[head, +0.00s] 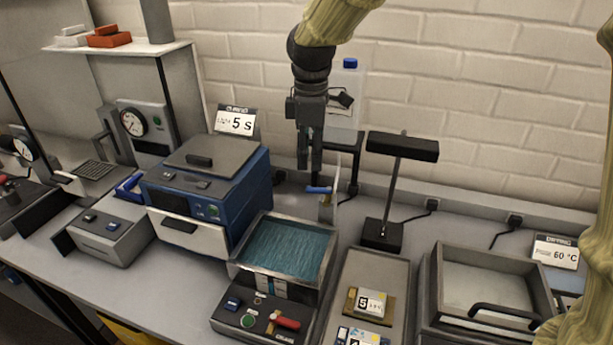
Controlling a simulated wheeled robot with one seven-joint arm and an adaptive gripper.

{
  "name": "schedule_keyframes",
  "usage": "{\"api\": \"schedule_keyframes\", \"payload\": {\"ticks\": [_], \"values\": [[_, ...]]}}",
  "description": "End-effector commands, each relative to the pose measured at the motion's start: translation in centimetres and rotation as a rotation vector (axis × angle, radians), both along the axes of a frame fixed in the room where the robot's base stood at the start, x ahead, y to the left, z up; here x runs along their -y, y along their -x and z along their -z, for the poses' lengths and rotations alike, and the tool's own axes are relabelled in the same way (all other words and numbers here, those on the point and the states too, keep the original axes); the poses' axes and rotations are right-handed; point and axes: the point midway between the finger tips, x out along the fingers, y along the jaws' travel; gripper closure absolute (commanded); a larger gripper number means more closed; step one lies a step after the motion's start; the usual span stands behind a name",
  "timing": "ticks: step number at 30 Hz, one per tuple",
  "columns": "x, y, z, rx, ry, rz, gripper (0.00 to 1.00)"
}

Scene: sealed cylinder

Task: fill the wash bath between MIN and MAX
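The wash bath (325,232) is a steel-rimmed tank in the middle of the bench, with blue-green liquid (285,246) in it. Pale labels (272,287) sit on its front; I cannot read MIN or MAX marks, so the level against them is unclear. Behind it stands a pale translucent container (346,100) with a blue cap, partly hidden by my arm. A tap with a blue lever (318,189) is low at the bath's back right. My gripper (309,165) points down just above the lever, seemingly apart from it. Its finger gap is too small to judge.
A blue lidded machine (205,190) stands left of the bath. A black lamp (402,147), a tray with labelled blocks (380,268) and a steel tank with a handle (490,258) stand right.

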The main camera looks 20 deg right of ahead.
Motion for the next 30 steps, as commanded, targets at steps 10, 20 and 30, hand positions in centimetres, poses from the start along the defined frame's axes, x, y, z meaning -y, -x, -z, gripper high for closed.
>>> {"api": "schedule_keyframes", "payload": {"ticks": [10,20,30], "values": [[0.2,-1.3,6.3,-0.016,0.002,0.004,0.65],[0.3,-1.3,8.6,-0.013,0.000,0.005,0.65],[0.2,-1.4,8.7,-0.012,0.000,0.004,0.74]]}}
